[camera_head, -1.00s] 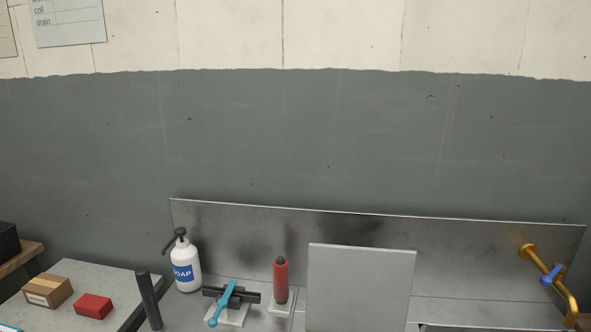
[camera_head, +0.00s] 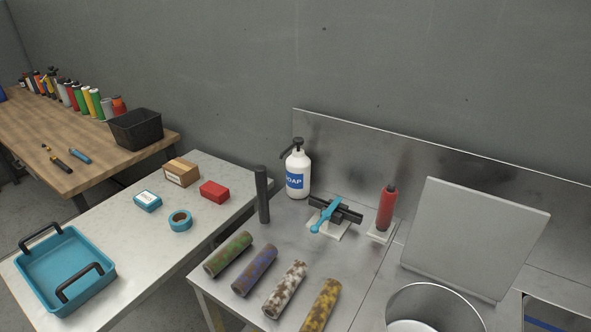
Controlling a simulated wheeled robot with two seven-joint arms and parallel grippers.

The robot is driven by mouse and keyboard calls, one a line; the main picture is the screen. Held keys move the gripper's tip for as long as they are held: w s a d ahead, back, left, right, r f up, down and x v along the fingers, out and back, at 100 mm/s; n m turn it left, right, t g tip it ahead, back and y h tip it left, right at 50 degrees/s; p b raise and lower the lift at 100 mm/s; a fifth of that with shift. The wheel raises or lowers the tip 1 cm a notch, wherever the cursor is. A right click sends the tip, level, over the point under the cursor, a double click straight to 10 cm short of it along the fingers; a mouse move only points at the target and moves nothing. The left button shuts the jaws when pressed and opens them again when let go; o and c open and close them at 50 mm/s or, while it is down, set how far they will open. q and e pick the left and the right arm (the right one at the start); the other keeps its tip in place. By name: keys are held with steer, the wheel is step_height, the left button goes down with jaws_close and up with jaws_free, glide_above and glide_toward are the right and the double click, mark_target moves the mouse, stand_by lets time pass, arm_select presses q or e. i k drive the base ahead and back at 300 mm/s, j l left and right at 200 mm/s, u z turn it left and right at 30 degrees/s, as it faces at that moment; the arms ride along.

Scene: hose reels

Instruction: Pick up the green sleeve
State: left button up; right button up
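The green sleeve (camera_head: 229,254) is a short tube with green and brown mottling. It lies on its side on the grey metal bench (camera_head: 215,288), the leftmost in a row of similar sleeves. A blue sleeve (camera_head: 255,270) lies just right of it, then a white one (camera_head: 285,288) and a yellow one (camera_head: 321,304), all mottled brown. Neither of my grippers shows in the head view.
A soap bottle (camera_head: 298,172), a dark upright post (camera_head: 262,195), a blue-handled fixture (camera_head: 331,214) and a red cylinder (camera_head: 386,209) stand behind the sleeves. A metal pot (camera_head: 437,296) is at the right. A teal tray (camera_head: 66,268) lies on the left table.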

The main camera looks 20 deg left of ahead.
mark_target(217, 263)
steer(key=u, duration=1.15)
steer(key=z, duration=2.7)
steer(key=u, duration=2.7)
